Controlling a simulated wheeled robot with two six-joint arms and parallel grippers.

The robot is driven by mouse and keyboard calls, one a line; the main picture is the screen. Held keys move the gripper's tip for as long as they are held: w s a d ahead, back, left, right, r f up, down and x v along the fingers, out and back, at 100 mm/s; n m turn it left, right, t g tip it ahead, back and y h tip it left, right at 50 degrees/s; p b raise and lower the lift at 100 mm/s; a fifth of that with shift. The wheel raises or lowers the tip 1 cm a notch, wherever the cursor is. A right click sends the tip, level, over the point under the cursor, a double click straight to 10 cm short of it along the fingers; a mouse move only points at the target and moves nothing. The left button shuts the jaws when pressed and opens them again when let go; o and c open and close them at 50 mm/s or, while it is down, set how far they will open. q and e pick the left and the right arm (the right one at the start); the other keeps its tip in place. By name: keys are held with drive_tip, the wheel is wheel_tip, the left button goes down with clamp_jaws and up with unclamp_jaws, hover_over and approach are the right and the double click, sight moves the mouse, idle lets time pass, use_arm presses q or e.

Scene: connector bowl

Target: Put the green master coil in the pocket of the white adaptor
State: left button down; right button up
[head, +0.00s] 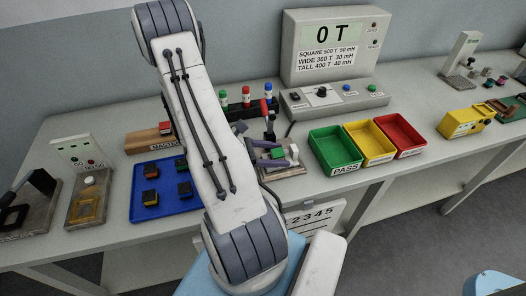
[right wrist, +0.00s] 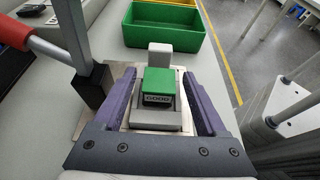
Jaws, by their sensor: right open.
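The green master coil (head: 277,153) is a green-topped block. In the right wrist view the coil (right wrist: 158,82) shows a "GOOD" label on its near side. It sits on the white adaptor (head: 293,155), between a white upright post and a grey block; the adaptor's post (right wrist: 160,55) shows behind it. The pocket is hidden under the coil, so I cannot tell how deep it sits. My right gripper (right wrist: 160,100) is open, its purple fingers on either side of the coil with gaps. It also shows in the head view (head: 266,155). My left gripper is not in view.
A red-handled lever clamp (right wrist: 88,88) stands close left of the right gripper. Green (head: 334,162), yellow and red bins lie to the right. A blue tray (head: 140,208) with several coils and a wooden master block (head: 143,144) lie left. A meter (head: 330,75) stands behind.

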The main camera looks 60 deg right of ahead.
drive_tip(key=v, duration=1.1)
drive_tip(key=shift+w+f+b, duration=0.1)
drive_tip(key=shift+b, duration=0.3)
drive_tip(key=shift+w+a+r, duration=0.3)
drive_tip(key=shift+w+a, duration=0.1)
drive_tip(key=w+a+r+m+t+y, duration=0.1)
drive_tip(key=w+a+t, duration=0.15)
drive_tip(key=a, duration=0.55)
drive_tip(key=w+a+r+t+y, duration=0.1)
drive_tip(key=a+r+t+y, duration=0.15)
drive_tip(key=a, duration=0.55)
drive_tip(key=s+a+r+t+y, duration=0.1)
drive_tip(key=s+a+t+y, duration=0.1)
drive_tip(key=a, duration=0.8)
drive_tip(key=s+a+r+t+y, duration=0.2)
drive_tip(key=s+a+t+y, duration=0.1)
drive_tip(key=a, duration=0.8)
drive_tip(key=shift+s+a+r+y, duration=0.25)
drive_tip(key=shift+s+y, duration=0.2)
drive_tip(key=shift+y, duration=0.3)
drive_tip(key=shift+d, duration=0.1)
